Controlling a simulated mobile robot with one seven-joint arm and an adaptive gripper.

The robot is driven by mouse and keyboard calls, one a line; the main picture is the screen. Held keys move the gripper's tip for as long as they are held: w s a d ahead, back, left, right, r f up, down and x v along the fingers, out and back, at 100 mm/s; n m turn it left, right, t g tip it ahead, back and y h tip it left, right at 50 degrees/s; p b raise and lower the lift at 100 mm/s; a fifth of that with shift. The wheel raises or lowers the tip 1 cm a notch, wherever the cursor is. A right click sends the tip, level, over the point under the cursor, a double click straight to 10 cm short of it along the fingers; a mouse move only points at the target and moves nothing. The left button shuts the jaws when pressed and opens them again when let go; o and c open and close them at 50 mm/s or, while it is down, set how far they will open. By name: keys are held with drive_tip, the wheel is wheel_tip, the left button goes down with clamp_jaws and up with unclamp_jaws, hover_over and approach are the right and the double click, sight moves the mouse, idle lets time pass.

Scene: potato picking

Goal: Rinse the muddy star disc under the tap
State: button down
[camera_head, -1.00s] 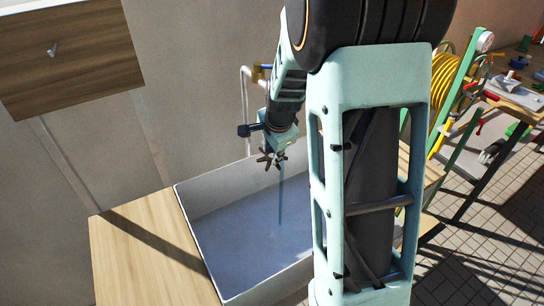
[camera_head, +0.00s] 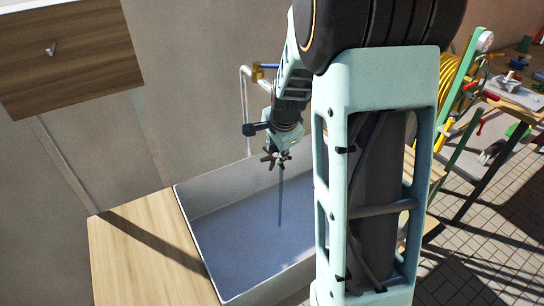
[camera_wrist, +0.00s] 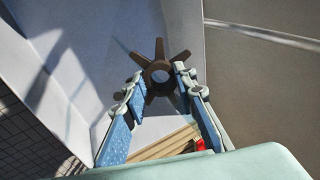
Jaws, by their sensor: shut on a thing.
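The dark brown star disc (camera_wrist: 160,64), with several arms and a central hole, is held between the blue fingertips of my gripper (camera_wrist: 158,79) in the wrist view. In the head view the star disc (camera_head: 270,158) is small, just below my gripper (camera_head: 279,152), above the sink (camera_head: 203,245). The tap (camera_head: 243,85) is a pale pipe on the wall with a brass and blue fitting; its outlet is hidden behind my arm. A thin blue stream (camera_head: 281,200) runs down into the sink beneath the disc. I cannot tell how much mud is on the disc.
A wooden counter (camera_head: 140,250) adjoins the sink on the left. A wooden wall cabinet (camera_head: 70,55) hangs at the upper left. A yellow hose coil (camera_head: 453,85) and a cluttered workbench (camera_head: 515,95) stand at the right. The sink interior looks clear.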

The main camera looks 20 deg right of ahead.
drive_tip(key=shift+a, duration=0.2)
drive_tip(key=shift+w+a+p, duration=0.25)
drive_tip(key=shift+a+p, duration=0.05)
drive_tip(key=shift+a, duration=0.05)
drive_tip(key=shift+s+d, duration=0.1)
drive_tip(key=shift+d, duration=0.05)
drive_tip(key=shift+s+d+b, duration=0.15)
drive_tip(key=shift+d+b, duration=0.2)
drive_tip(key=shift+d, duration=0.1)
drive_tip(key=shift+a, duration=0.1)
drive_tip(key=s+a+p, duration=0.1)
drive_tip(key=s+a, duration=0.2)
drive_tip(key=s, duration=0.4)
drive_tip(key=shift+s+p, duration=0.2)
drive_tip(key=shift+p, duration=0.15)
idle(0.4)
